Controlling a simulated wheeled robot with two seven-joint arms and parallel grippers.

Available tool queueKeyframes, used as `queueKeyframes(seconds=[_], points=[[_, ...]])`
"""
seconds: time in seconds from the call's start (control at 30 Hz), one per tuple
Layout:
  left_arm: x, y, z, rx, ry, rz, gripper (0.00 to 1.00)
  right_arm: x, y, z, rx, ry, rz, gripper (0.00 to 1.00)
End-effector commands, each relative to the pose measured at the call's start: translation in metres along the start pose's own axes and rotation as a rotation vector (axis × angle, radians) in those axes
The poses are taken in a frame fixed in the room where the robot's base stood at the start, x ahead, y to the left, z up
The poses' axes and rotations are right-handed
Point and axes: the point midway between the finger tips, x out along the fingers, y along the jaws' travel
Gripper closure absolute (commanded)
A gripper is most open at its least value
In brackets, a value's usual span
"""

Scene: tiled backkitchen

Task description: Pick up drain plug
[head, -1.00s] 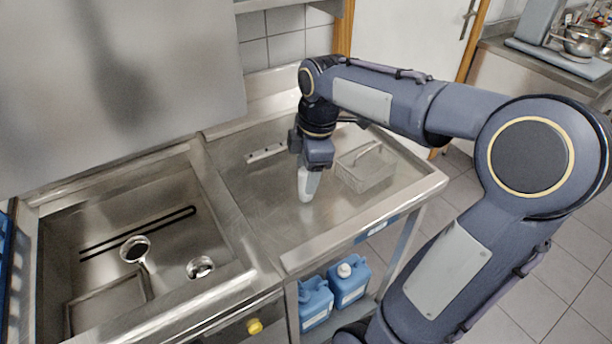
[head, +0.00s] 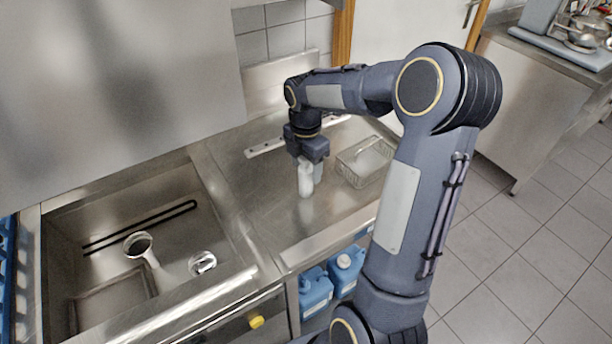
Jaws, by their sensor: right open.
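My right gripper (head: 311,182) points down over the steel drainboard, right of the sink. Its pale fingers are slightly apart, with nothing seen between them. I cannot tell whether the fingertips touch the surface. I cannot single out the drain plug with certainty. In the sink basin are a round, shiny metal piece (head: 202,263) and a ring-topped metal piece (head: 138,244) with a narrow part running down from it. Both are well left of the gripper. My left gripper is not in view.
A wire basket (head: 364,164) stands on the drainboard just right of the gripper. A pale strip with holes (head: 265,148) lies behind it. The sink's raised rim (head: 232,225) separates basin and drainboard. Blue canisters (head: 314,291) stand below.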

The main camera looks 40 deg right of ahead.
Motion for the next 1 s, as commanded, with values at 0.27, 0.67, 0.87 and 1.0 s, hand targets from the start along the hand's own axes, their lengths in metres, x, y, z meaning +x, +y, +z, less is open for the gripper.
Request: queueKeyframes(seconds=[0.27,0.67,0.87,1.0], points=[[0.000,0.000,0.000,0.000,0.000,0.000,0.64,0.000,0.000,0.000,0.001,0.000,0.000,0.53],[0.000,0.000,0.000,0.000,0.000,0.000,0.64,-0.001,0.000,0.000,0.001,0.000,0.001,0.90],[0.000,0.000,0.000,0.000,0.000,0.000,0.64,-0.004,0.000,0.000,0.001,0.000,0.001,0.90],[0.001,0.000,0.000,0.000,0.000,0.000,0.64,-0.016,0.001,0.000,0.002,-0.001,0.004,0.90]])
